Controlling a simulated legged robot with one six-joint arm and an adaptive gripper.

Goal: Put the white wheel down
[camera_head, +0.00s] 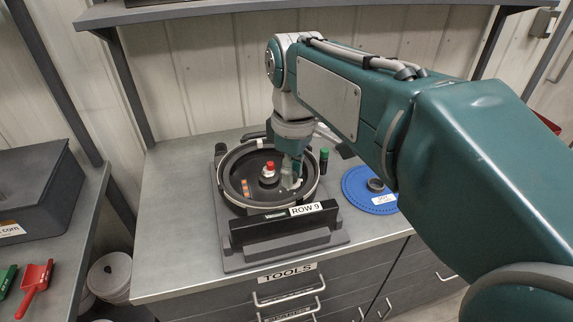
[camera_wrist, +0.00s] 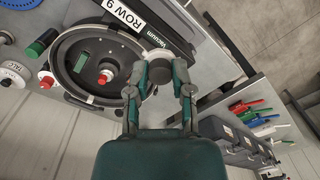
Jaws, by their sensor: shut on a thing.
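My gripper (camera_wrist: 160,78) is shut on a small round thing between its fingertips. It appears to be the white wheel (camera_wrist: 154,56), pale at the far edge with a grey round part towards me. In the head view my gripper (camera_head: 292,172) shows against the right inside of the seed meter's round black pan (camera_head: 226,188). A bit of the white wheel (camera_head: 297,184) shows at its fingertips. I cannot tell whether the wheel touches the pan. The pan has a red-topped hub (camera_head: 269,168) in its middle. It also shows in the wrist view (camera_wrist: 63,56), left of the fingers.
The ROW 9 bar (camera_head: 300,212) stands at the meter's front. A blue disc (camera_head: 360,198) lies right of it, and a green-capped bottle (camera_head: 324,158) stands behind. A white labelled disc (camera_wrist: 14,76) shows in the wrist view. The grey bench top (camera_head: 172,220) is clear at left.

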